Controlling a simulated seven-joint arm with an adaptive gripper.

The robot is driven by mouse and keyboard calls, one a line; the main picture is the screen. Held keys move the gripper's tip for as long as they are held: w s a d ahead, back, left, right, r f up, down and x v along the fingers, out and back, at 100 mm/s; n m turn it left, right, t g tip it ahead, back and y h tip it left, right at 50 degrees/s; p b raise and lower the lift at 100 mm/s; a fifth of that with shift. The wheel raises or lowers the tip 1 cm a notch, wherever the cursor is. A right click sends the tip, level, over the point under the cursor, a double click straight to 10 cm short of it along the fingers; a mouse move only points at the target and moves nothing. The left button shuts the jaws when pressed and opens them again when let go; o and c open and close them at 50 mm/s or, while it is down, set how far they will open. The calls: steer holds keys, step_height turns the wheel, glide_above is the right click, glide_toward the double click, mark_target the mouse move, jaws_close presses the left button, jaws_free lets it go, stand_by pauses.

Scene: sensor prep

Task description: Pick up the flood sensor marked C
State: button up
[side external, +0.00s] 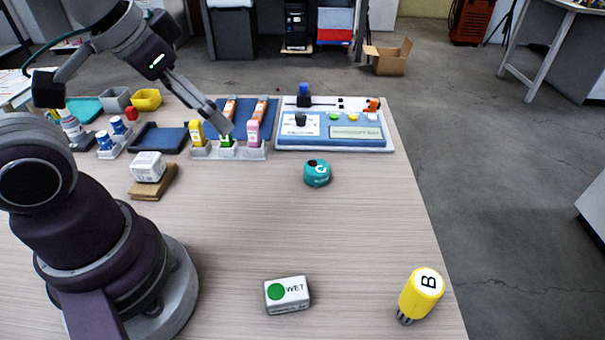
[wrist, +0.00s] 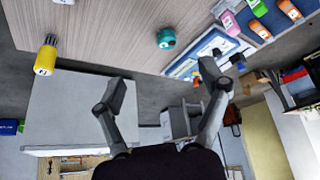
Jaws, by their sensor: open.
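A small teal rounded unit (side external: 316,173) with a dark spot on top and a pale mark that looks like a C stands on the table right of centre. It also shows near the top of the wrist view (wrist: 166,38). I cannot read its letter there. My gripper (side external: 218,128) appears in front of the grey holder at the back left, overlapping the green item in the picture. Whether they touch is unclear. In the wrist view my gripper's fingers (wrist: 160,82) are spread wide with nothing between them, and the teal unit is beyond them.
A yellow cylinder marked B (side external: 421,294) lies at the front right, with a white WET box (side external: 288,294) to its left. A holder (side external: 200,152) carries yellow, green and pink items. A panel board (side external: 335,145) lies behind the teal unit. The table around the teal unit is clear.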

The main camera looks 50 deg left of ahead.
steer(key=shift+o, duration=0.2)
steer(key=shift+o, duration=0.6)
